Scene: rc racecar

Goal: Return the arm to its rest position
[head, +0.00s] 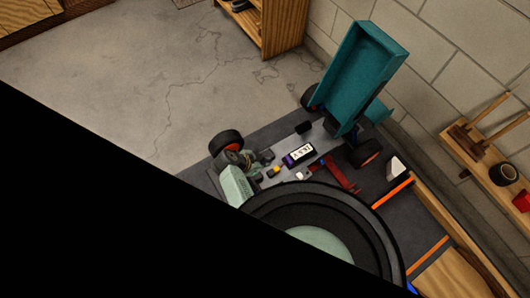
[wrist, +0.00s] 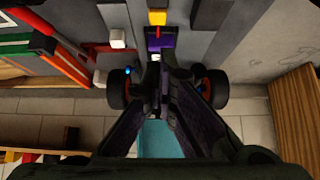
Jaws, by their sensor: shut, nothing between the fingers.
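My gripper (wrist: 165,68) shows in the wrist view. Its two dark fingers meet at the tips with nothing held, above the RC car. The car's chassis (head: 320,131) lies on the dark bench in the head view, with its teal body shell (head: 362,75) tilted up at the far end. A labelled battery (head: 299,155) sits on the chassis; its purple part (wrist: 160,41) lies beyond my fingertips in the wrist view. Car wheels (wrist: 117,89) show on both sides of my fingers. My fingers and wrist hide part of the car. My gripper is hidden in the head view.
A block wall (head: 440,50) runs behind the bench on the right. A wooden shelf (head: 482,155) there holds small items. Orange strips (head: 392,192) lie on the bench. Concrete floor (head: 130,85) is open at the left. Large dark round and black shapes cover the foreground.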

